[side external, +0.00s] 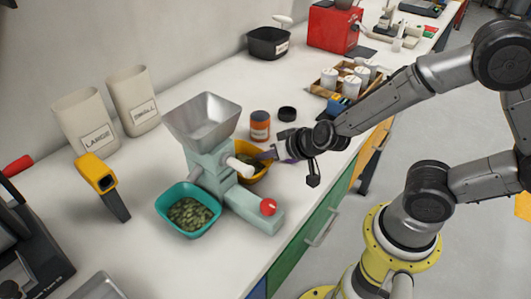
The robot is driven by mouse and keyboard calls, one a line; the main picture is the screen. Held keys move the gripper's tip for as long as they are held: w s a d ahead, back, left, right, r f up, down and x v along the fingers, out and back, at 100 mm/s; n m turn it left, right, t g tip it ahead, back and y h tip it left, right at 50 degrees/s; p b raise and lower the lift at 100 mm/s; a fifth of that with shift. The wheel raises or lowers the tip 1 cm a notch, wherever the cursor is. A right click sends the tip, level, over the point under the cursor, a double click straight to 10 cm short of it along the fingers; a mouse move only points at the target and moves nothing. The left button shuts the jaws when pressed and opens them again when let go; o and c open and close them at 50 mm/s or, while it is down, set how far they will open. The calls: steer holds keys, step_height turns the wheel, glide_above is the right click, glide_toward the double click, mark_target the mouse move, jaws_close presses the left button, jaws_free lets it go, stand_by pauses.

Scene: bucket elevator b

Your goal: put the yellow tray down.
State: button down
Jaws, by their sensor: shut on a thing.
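The yellow tray (262,174) is a small round-cornered container beside the machine, under its white spout, and some dark green contents show inside. My gripper (270,155) reaches in from the right and is shut at the tray's right rim. The machine and my gripper hide part of the tray. I cannot tell whether its base touches the counter.
The pale green machine (210,165) with a metal hopper (203,118) stands left of the tray. A teal tray (188,210) of green pieces sits in front. An orange jar (260,126) and black lid (287,113) stand behind. The counter's front edge is close by.

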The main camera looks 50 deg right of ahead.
steer(key=shift+f, duration=0.15)
steer(key=c, duration=1)
jaws_free()
steer(key=shift+r, duration=0.2)
steer(key=s+a+r+n+y, duration=0.2)
steer(key=s+a+r, duration=0.1)
steer(key=s+r, duration=0.3)
steer(key=s+a+r+n+y, duration=0.1)
steer(key=s+a+r+y, duration=0.2)
steer(key=r, duration=0.6)
steer(key=s+d+g+h, duration=0.1)
steer(key=s+d, duration=0.2)
steer(key=s+d+r+n+g+h, duration=0.1)
steer(key=s+d+h, duration=0.1)
steer(key=s+d, duration=0.1)
steer(key=s+d+g+h, duration=0.1)
steer(key=s+d, duration=0.1)
steer(key=s, duration=0.2)
steer(key=shift+s+d+r+n+g+h, duration=0.3)
steer(key=shift+d+g, duration=0.1)
